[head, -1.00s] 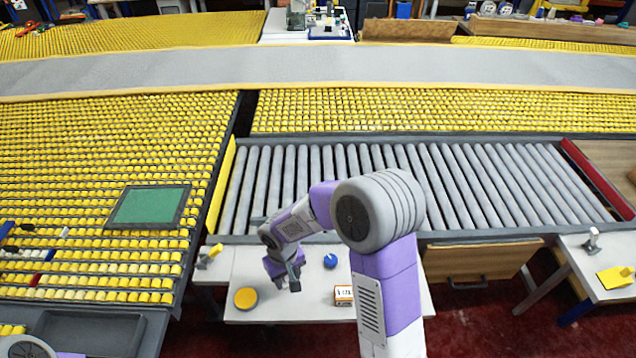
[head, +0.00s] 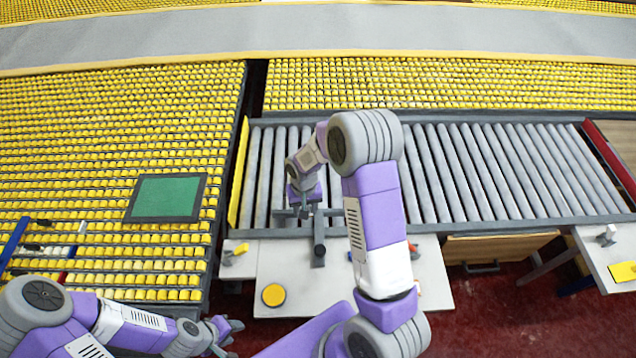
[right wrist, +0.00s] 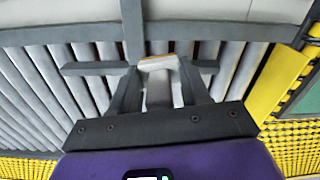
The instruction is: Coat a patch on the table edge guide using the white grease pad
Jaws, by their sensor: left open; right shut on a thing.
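My right gripper (head: 307,209) reaches over the left end of the grey rollers. In the right wrist view it is shut on a small whitish pad with an orange edge (right wrist: 158,63), held between the fingertips. A dark grey T-shaped bar, which looks like the table edge guide (head: 319,247), lies across the rollers' front rail. Its crossbar, beneath my right gripper, also shows in the wrist view (right wrist: 88,68). I cannot tell whether the pad touches it. My left gripper (head: 232,338) is open and empty at the lower left.
A white table (head: 300,300) stands in front of the rollers (head: 480,170). On it are a yellow disc (head: 273,294) and a yellow-orange item (head: 237,252). A dark-framed green panel (head: 166,197) lies on the yellow roller bed. My right arm hides part of the table.

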